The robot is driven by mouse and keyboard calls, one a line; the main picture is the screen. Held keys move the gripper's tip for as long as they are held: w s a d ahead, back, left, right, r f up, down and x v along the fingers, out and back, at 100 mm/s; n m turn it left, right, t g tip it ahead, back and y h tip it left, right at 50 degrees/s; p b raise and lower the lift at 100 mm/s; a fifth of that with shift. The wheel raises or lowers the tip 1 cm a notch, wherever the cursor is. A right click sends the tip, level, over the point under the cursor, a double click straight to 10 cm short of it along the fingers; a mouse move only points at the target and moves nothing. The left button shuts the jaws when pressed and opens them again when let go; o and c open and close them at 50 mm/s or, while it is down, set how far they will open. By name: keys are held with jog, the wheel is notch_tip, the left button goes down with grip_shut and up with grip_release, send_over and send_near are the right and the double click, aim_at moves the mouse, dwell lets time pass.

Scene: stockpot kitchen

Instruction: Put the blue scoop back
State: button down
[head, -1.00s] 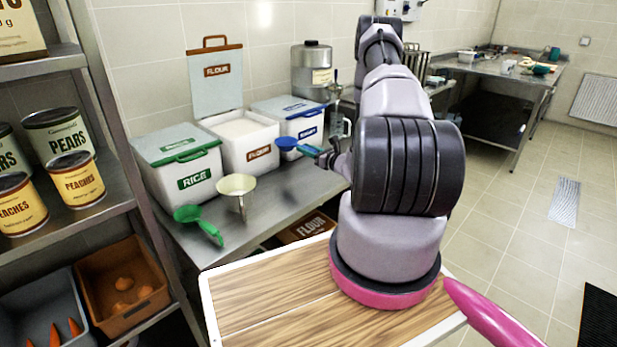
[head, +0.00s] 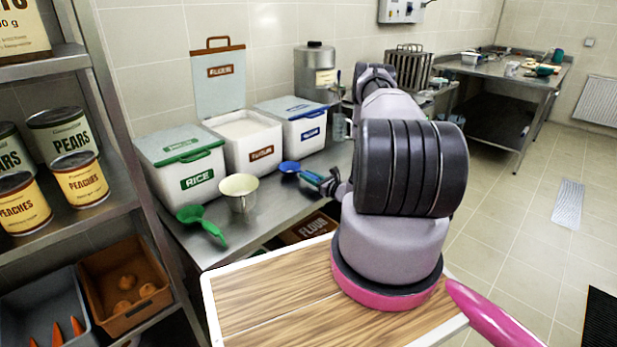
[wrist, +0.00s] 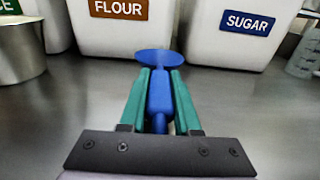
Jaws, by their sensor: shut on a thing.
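The blue scoop (head: 290,167) is in my gripper (head: 318,178), low over the steel counter in front of the flour and sugar bins. In the wrist view the blue scoop (wrist: 157,90) lies between the two green fingers of my gripper (wrist: 159,88), which are shut on its handle. Its bowl points away from me, toward the bins. I cannot tell whether the bowl touches the counter. The sugar bin (head: 305,130) has its blue-trimmed lid on. The flour bin (head: 250,150) stands open with its lid upright behind it.
The rice bin (head: 185,168) is closed at the left. A clear measuring jug (head: 340,127) is right of the sugar bin. A wooden-topped surface (head: 265,305) is nearest me.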

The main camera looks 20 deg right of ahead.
jog(key=shift+f, duration=0.1)
jog(key=c, duration=0.6)
grip_release()
